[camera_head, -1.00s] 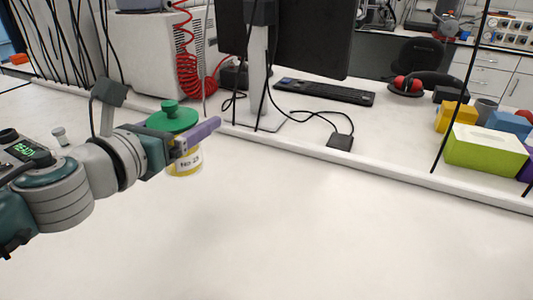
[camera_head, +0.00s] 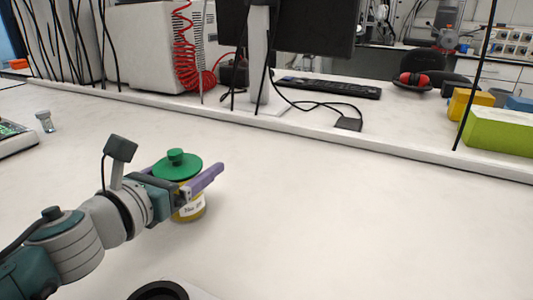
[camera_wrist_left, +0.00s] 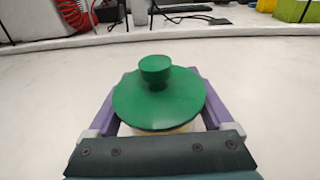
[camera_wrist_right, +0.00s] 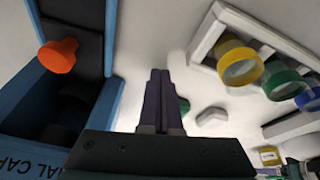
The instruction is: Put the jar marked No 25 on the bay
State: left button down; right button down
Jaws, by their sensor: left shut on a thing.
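A jar with a round green lid (camera_head: 178,164) and knob, yellow lower down, is in my left gripper (camera_head: 204,180). Its white label (camera_head: 193,209) faces the head camera, but its number is too small to read surely. In the left wrist view the green lid (camera_wrist_left: 158,98) sits between the two purple fingers, which are shut on the jar. The jar is upright or nearly so; I cannot tell whether its base touches the bench. My right gripper (camera_wrist_right: 160,75) shows in the right wrist view with its fingers together and nothing between them. I cannot make out the bay.
The white bench (camera_head: 330,225) is clear right of the jar. A raised ledge (camera_head: 400,153) runs behind it, with a monitor stand (camera_head: 259,60) and keyboard (camera_head: 328,88) beyond. A small vial (camera_head: 45,121) stands left. The right wrist view shows a blue-framed unit (camera_wrist_right: 108,45) and coloured rings (camera_wrist_right: 240,67).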

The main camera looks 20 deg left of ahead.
pick_arm(q)
jog(key=shift+r, duration=0.2)
jog(key=shift+f, duration=0.25)
grip_release()
